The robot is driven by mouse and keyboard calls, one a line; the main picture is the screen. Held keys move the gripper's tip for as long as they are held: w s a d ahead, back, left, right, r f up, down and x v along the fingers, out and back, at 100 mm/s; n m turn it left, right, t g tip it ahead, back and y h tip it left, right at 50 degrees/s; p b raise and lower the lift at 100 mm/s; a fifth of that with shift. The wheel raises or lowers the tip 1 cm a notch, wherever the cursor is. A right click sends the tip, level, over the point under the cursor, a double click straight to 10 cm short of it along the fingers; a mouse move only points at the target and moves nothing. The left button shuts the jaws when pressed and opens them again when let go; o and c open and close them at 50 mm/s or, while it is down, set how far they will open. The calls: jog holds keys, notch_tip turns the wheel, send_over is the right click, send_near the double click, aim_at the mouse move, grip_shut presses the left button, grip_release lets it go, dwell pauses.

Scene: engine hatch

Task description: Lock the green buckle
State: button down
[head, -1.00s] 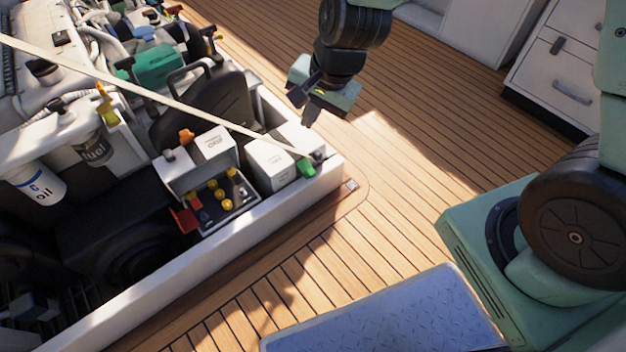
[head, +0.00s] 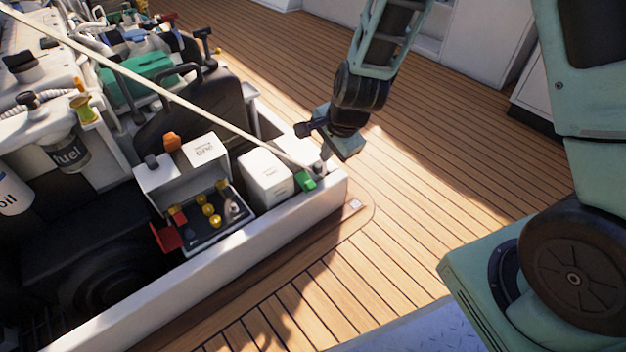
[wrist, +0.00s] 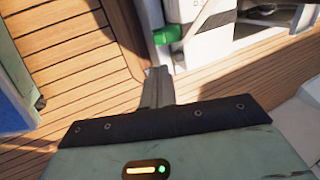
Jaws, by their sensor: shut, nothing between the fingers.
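The green buckle (head: 306,181) sits at the near right corner of the engine hatch, beside a white box. In the wrist view, the green buckle (wrist: 168,34) shows near the top, just beyond my fingertips. I cannot tell from these frames whether the buckle's latch is open or closed.
The white hatch rim (head: 240,235) runs around the engine bay. A long pale rod (head: 160,95) slants down to the corner near the buckle. A white box (head: 264,178) and a box with yellow knobs (head: 205,215) stand inside. Wooden deck (head: 430,215) lies clear to the right.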

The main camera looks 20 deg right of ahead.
aim_at(311, 184)
jog(key=b+x, duration=0.9)
jog(key=x, duration=0.5)
